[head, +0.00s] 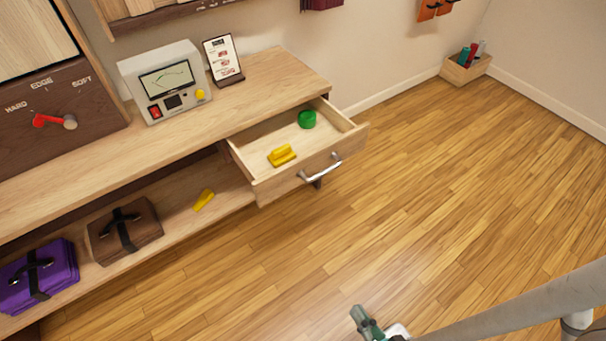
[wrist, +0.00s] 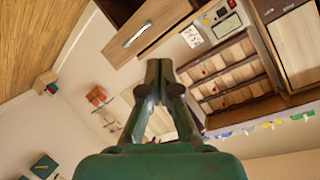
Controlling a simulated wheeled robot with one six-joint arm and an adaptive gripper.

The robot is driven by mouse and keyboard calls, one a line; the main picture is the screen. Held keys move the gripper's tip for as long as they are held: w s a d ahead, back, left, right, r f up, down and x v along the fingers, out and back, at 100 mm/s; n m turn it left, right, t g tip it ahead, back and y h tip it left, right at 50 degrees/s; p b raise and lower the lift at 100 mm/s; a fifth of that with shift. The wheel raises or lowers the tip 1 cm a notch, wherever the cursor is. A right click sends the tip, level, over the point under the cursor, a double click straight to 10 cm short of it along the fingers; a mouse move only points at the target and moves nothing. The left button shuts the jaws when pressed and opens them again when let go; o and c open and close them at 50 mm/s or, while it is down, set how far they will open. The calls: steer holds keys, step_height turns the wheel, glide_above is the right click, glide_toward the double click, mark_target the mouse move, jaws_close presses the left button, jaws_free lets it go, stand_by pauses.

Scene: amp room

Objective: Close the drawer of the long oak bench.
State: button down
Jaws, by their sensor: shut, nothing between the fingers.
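The long oak bench (head: 100,168) runs along the wall at the left in the head view. Its drawer (head: 275,185) is pulled out at the right end, with a curved metal handle (head: 320,168) on its front. Inside the drawer lie a yellow object (head: 282,156) and a green round object (head: 307,119). The drawer front also shows in the wrist view (wrist: 150,32), with its handle (wrist: 137,35). My gripper (head: 358,312) is at the bottom of the head view, over the floor and apart from the drawer. In the wrist view my gripper (wrist: 159,68) has its fingers together and empty.
A meter box (head: 168,82) and a small menu stand (head: 223,60) stand on the bench top. The lower shelf holds a brown case (head: 125,230), a purple case (head: 38,275) and a yellow item (head: 203,200). A box of cans (head: 466,66) stands far right. The wooden floor before the drawer is clear.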

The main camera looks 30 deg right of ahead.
steer(key=w+d+f+m, duration=0.3)
steer(key=w+f+m, duration=0.4)
steer(key=w+m, duration=0.2)
steer(key=m+y, duration=0.2)
steer(key=m, duration=1.6)
glide_toward(297, 171)
steer(key=shift+t, duration=0.3)
steer(key=x, duration=0.2)
steer(key=f+x, duration=0.1)
steer(key=x, duration=0.2)
steer(key=shift+a, duration=0.1)
steer(key=shift+w, duration=0.8)
